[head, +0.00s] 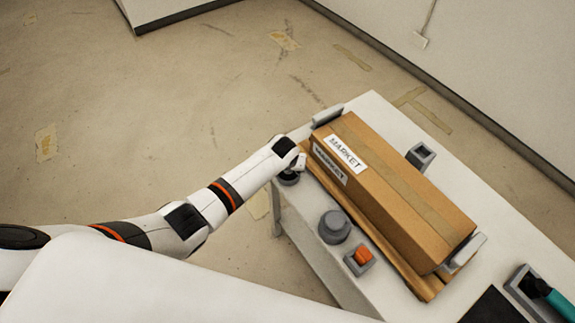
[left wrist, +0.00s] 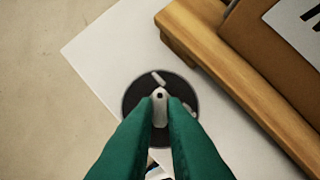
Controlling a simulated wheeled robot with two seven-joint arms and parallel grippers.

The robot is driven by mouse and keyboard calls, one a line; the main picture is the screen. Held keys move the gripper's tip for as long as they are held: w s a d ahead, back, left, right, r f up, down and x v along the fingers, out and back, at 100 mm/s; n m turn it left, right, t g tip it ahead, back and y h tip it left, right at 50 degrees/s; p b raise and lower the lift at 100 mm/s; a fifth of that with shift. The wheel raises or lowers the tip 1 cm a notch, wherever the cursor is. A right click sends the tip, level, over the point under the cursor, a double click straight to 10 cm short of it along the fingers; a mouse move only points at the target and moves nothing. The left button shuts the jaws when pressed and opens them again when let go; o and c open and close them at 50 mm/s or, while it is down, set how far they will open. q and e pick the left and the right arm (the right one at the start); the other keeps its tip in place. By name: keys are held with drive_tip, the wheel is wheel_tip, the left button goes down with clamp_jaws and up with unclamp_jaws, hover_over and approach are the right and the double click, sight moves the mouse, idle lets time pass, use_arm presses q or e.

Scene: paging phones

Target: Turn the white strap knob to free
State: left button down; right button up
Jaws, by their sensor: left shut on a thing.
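The white strap knob (left wrist: 160,108) sits on a round dark dial (left wrist: 133,97) near the table corner. Its narrow end, with a dark dot, points up in the left wrist view. One short white mark lies just beyond that end, and another lies to the right on the dial. The green fingers of my left gripper (left wrist: 160,112) are shut on the knob from both sides and hide its lower part. In the head view my left gripper (head: 299,164) covers most of the dial (head: 288,178). My right gripper is out of view.
A brown box labelled MARKET (head: 400,190) lies on a wooden board (head: 428,288) beside the dial, between grey end brackets. A grey round knob (head: 334,226) and an orange switch (head: 362,256) stand nearer. A teal-handled tool (head: 550,297) is at right.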

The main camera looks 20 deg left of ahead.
use_arm(q)
drive_tip(key=c, duration=1.5)
unclamp_jaws()
drive_tip(key=v, duration=1.2)
drive_tip(key=s+a+f+m+g+b, duration=0.15)
drive_tip(key=s+f, duration=0.35)
drive_tip(key=f, duration=0.5)
drive_tip(key=s+a+f+b, duration=0.25)
drive_tip(key=s+f, duration=0.25)
drive_tip(key=f, duration=0.6)
drive_tip(key=s+a+f+b, duration=0.15)
drive_tip(key=s+f, duration=0.35)
drive_tip(key=f, duration=0.5)
drive_tip(key=s+f+b, duration=0.2)
drive_tip(key=s+f, duration=0.4)
drive_tip(key=s, duration=0.4)
drive_tip(key=s+a+f+m+g+b, duration=0.1)
drive_tip(key=s+f, duration=0.5)
drive_tip(key=s, duration=0.4)
drive_tip(key=s+a+f+m+g+b, duration=0.1)
drive_tip(key=s+f+b, duration=0.1)
drive_tip(key=s+f, duration=0.4)
drive_tip(key=shift+s+f+m+h+b, duration=0.15)
drive_tip(key=shift+s+f, duration=0.05)
drive_tip(key=shift+s, duration=1.1)
drive_tip(key=shift+s+f+m+h+b, duration=0.1)
drive_tip(key=shift+s+f+h+b, duration=0.1)
drive_tip(key=shift+s, duration=1.05)
